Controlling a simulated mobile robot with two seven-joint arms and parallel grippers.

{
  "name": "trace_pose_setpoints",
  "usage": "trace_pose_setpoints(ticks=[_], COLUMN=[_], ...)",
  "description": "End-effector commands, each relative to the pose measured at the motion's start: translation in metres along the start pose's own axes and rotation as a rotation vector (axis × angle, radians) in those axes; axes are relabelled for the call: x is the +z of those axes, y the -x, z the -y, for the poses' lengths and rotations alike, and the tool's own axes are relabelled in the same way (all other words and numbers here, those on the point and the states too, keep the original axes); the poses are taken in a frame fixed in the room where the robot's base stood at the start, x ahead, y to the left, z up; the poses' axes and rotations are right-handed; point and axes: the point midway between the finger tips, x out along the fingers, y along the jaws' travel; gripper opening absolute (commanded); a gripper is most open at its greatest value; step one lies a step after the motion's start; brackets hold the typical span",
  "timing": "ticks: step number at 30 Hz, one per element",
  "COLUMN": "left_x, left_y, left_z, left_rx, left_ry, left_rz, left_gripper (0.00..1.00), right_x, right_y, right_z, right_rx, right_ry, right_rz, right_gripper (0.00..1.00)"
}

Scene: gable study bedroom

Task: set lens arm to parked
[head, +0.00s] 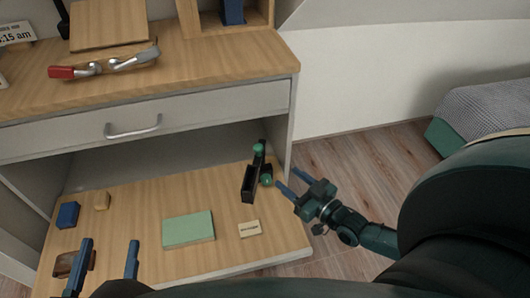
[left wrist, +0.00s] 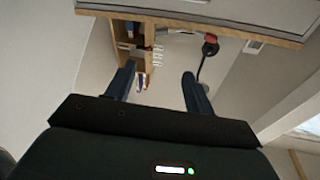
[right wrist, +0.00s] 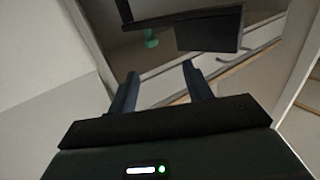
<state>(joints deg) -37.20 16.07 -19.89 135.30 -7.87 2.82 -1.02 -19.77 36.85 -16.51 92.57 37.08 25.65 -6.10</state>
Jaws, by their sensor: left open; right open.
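A black device with green knobs (head: 250,183) stands at the right end of the low wooden shelf board; I take it to carry the lens arm, but no lens is clear. In the right wrist view its black body (right wrist: 208,31) and a green knob (right wrist: 151,38) show beyond the fingers. My right gripper (head: 285,178) is open and empty, just right of the device, fingertips toward it and apparently apart from it. My left gripper (head: 108,245) is open and empty above the front left of the board. In the left wrist view its fingers (left wrist: 159,85) hold nothing.
The board also holds a green block (head: 188,229), a small labelled tan block (head: 250,229), a blue block (head: 67,215), a small wooden block (head: 101,201) and a brown item (head: 70,264). A drawer (head: 180,119) overhangs the back. Open floor (head: 345,165) lies right.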

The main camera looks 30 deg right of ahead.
Motion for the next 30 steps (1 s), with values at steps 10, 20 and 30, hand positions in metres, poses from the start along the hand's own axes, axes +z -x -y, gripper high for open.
trace_pose_setpoints(ticks=[10,20,30], left_x=[0.004,0.007,0.004], left_y=[0.001,-0.001,-0.004], left_z=[-0.004,-0.008,-0.009], left_rx=[0.008,0.020,0.029], left_ry=[0.009,0.070,0.099], left_rz=[-0.040,-0.073,-0.102], left_gripper=[0.53,0.53,0.53], right_x=[0.007,0.007,0.005], right_y=[-0.024,-0.092,-0.131], right_z=[-0.012,-0.013,-0.013], right_rx=[0.014,0.014,0.014], right_ry=[0.005,0.005,0.005], right_rz=[-0.029,-0.028,-0.024], right_gripper=[0.50,0.50,0.50])
